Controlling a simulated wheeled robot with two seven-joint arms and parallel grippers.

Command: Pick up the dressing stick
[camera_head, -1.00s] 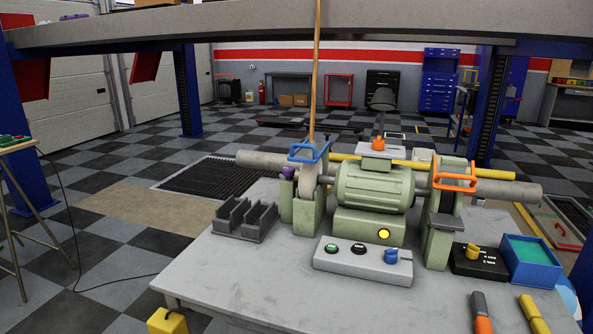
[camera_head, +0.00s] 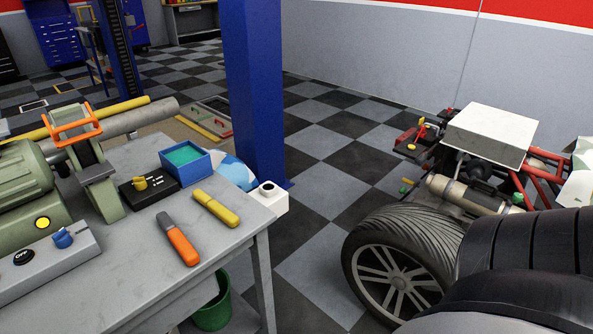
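A stick with an orange body and a grey end (camera_head: 178,239) lies on the grey workbench (camera_head: 228,240), near its front right part. A yellow stick-like piece (camera_head: 216,208) lies just behind it to the right, apart from it. I cannot tell for certain which one is the dressing stick; both lie flat and nothing holds them. Neither of my grippers is in view.
A green bench grinder (camera_head: 22,185) and a grey switch box (camera_head: 45,262) stand on the bench's left. Behind the sticks are a black box (camera_head: 148,187) and a blue tray (camera_head: 187,165). A blue post (camera_head: 256,90) rises behind. A stripped quad (camera_head: 405,262) stands right, across clear floor.

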